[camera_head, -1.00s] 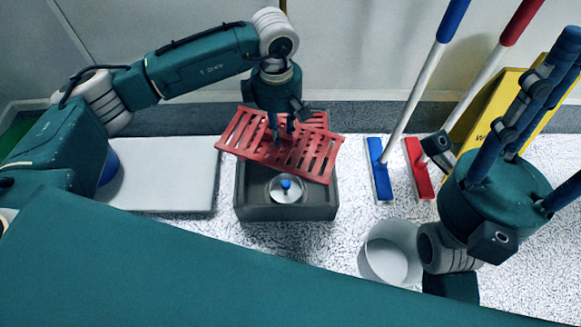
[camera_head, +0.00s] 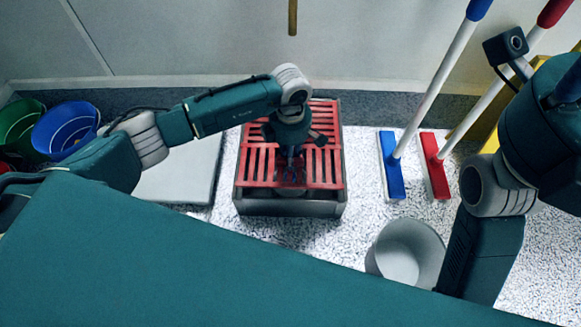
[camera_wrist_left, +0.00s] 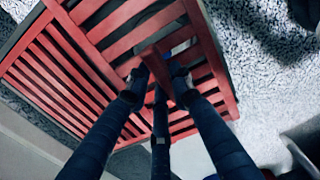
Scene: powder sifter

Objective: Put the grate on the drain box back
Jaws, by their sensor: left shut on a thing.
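In the left wrist view, the fingers (camera_wrist_left: 158,82) close around a raised part of the red grate (camera_wrist_left: 75,62). The box's inside is mostly hidden.
A grey slab (camera_head: 180,172) lies left of the box, with blue (camera_head: 65,130) and green (camera_head: 20,125) buckets beyond it. Blue (camera_head: 392,165) and red (camera_head: 435,165) brooms lean at the right. A grey bucket (camera_head: 405,255) stands front right. A wall is behind.

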